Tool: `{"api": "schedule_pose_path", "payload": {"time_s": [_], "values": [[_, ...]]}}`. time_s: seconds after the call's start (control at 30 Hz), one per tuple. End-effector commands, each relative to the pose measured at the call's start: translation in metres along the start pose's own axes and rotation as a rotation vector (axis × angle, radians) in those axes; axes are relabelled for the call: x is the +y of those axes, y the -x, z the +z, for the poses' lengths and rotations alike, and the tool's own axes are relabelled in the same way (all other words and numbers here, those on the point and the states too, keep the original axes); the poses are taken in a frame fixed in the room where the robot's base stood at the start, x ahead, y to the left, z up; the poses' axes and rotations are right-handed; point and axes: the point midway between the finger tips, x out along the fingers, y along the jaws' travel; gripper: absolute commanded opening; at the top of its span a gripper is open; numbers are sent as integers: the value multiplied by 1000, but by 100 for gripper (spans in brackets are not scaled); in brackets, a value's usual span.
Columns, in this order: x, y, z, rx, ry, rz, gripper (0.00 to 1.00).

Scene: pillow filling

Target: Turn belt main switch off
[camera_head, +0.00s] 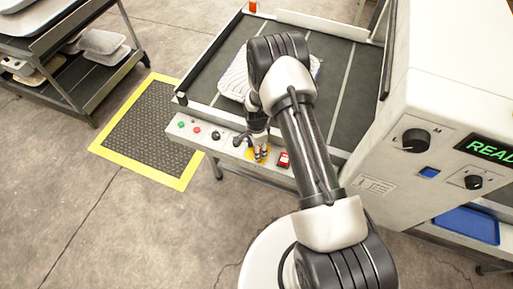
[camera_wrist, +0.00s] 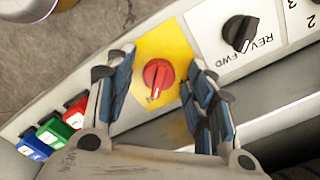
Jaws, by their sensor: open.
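The belt main switch is a red rotary knob (camera_wrist: 158,75) on a yellow plate (camera_wrist: 165,45) in the wrist view. A pale pointer mark on the knob points toward the lower part of the picture. My gripper (camera_wrist: 160,62) is open, with one blue-padded finger on each side of the knob. I cannot tell whether either finger touches it. In the head view my gripper (camera_head: 262,153) hangs over the yellow plate (camera_head: 252,155) on the conveyor's front control panel (camera_head: 170,124) and hides the knob.
A black REV/FWD selector (camera_wrist: 240,30) sits right of the plate. Red (camera_wrist: 76,110), green (camera_wrist: 54,130) and blue (camera_wrist: 34,146) rockers lie left. A pillow (camera_head: 235,80) rests on the belt (camera_head: 353,85). A machine cabinet (camera_head: 440,110) stands close on the right.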

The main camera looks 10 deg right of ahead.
Motion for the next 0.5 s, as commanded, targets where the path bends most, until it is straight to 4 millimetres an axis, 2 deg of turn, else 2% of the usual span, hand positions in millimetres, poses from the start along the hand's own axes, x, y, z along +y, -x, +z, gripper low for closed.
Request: {"api": "schedule_pose_path", "payload": {"time_s": [0.07,0.5], "values": [[0,0,0,0,0,0,47],[0,0,0,0,0,0,18]]}}
